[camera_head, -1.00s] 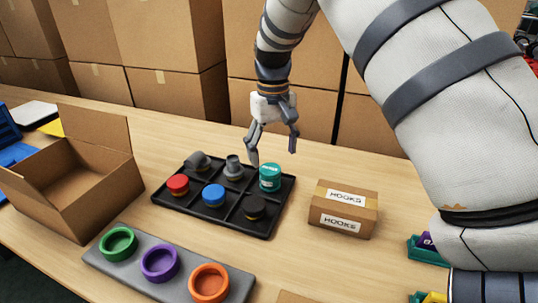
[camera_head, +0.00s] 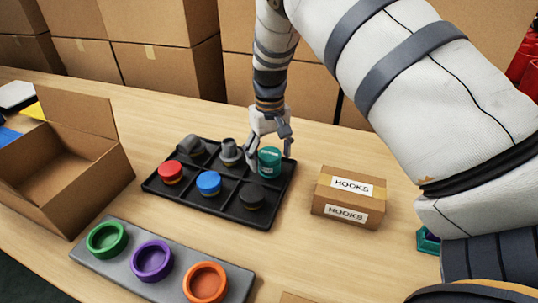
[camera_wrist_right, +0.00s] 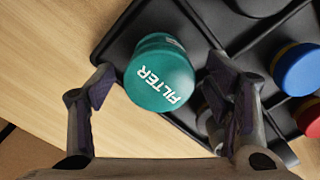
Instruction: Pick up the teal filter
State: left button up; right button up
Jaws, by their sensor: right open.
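The teal filter (camera_head: 269,162) stands upright in the back right compartment of the black tray (camera_head: 236,210). In the right wrist view the filter (camera_wrist_right: 160,77) shows its round top with the word FILTER. My right gripper (camera_head: 270,150) is open, with its fingers down around the filter. In the right wrist view the gripper (camera_wrist_right: 158,92) has one finger on each side of the filter, with a gap at the left finger; whether the right finger touches cannot be told. My left gripper is not in view.
A grey holder (camera_head: 120,265) with colored rings is in front.

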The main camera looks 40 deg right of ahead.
jog(key=c, duration=1.2)
